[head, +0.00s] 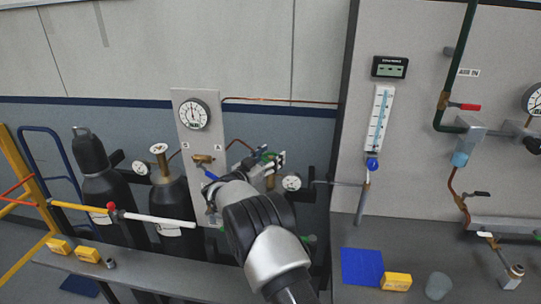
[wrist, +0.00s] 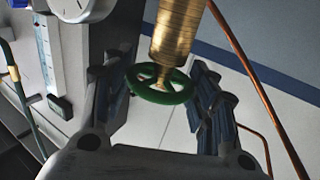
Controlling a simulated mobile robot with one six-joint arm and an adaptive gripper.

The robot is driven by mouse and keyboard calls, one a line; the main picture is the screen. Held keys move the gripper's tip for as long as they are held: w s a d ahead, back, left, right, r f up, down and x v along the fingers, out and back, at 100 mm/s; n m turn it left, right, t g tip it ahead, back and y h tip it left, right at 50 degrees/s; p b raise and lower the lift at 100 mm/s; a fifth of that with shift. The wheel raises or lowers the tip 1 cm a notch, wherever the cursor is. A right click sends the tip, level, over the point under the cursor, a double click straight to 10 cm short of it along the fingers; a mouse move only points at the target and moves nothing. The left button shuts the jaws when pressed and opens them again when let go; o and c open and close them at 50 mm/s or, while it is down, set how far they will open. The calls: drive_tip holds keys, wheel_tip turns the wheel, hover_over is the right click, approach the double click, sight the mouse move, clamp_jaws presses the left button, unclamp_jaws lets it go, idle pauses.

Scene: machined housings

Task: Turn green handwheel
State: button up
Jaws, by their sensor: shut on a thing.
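The green handwheel (wrist: 158,97) sits between the two fingers of my gripper (wrist: 162,95) in the wrist view, on the end of a brass valve stem and body. My gripper is shut on the wheel's rim. In the head view my gripper (head: 268,162) is at the small panel's right side, and only a bit of green handwheel (head: 268,156) shows there; the arm and fingers hide the rest.
A gauge panel (head: 183,97) stands behind the arm, with dark gas cylinders (head: 105,200) to its left. A copper pipe (wrist: 265,100) runs close by on the right in the wrist view. The bench holds a blue mat (head: 362,266) and a yellow box (head: 397,281).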

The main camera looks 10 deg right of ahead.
drive_tip(key=shift+r+m+g+h, duration=0.15)
drive_tip(key=shift+m+g+h, duration=0.15)
drive_tip(key=shift+g, duration=0.1)
drive_tip(key=o, duration=1.1)
drive_tip(key=v, duration=1.2)
